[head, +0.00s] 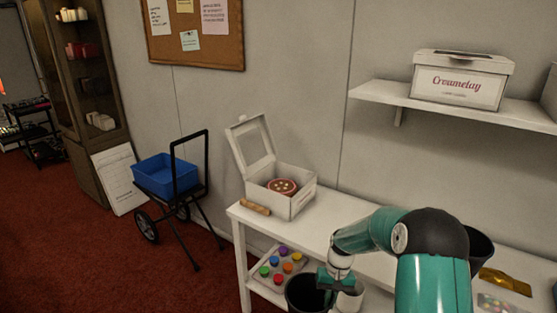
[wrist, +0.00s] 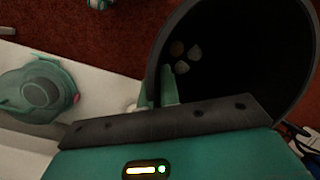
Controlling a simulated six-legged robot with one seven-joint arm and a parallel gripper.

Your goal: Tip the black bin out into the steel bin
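The black bin (head: 304,296) is at the bottom of the head view, in front of the white table. It looks upright there, with its base cut off. In the wrist view the black bin (wrist: 235,75) fills the upper right, with a few small brown and grey pieces inside. My gripper (head: 334,282) is at its right rim; in the wrist view the fingers (wrist: 157,90) straddle the rim and look closed on it. A dark container (head: 481,248) stands behind my arm, partly hidden. A pale grey cylinder (head: 350,299) is beside the black bin. I cannot tell which is the steel bin.
The white table (head: 325,222) holds an open cake box (head: 292,203) and a wooden piece (head: 255,207). A tray of coloured pots (head: 277,270) lies on its lower shelf. A gold packet (head: 506,282) is at right. A cart with a blue crate (head: 165,176) stands left.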

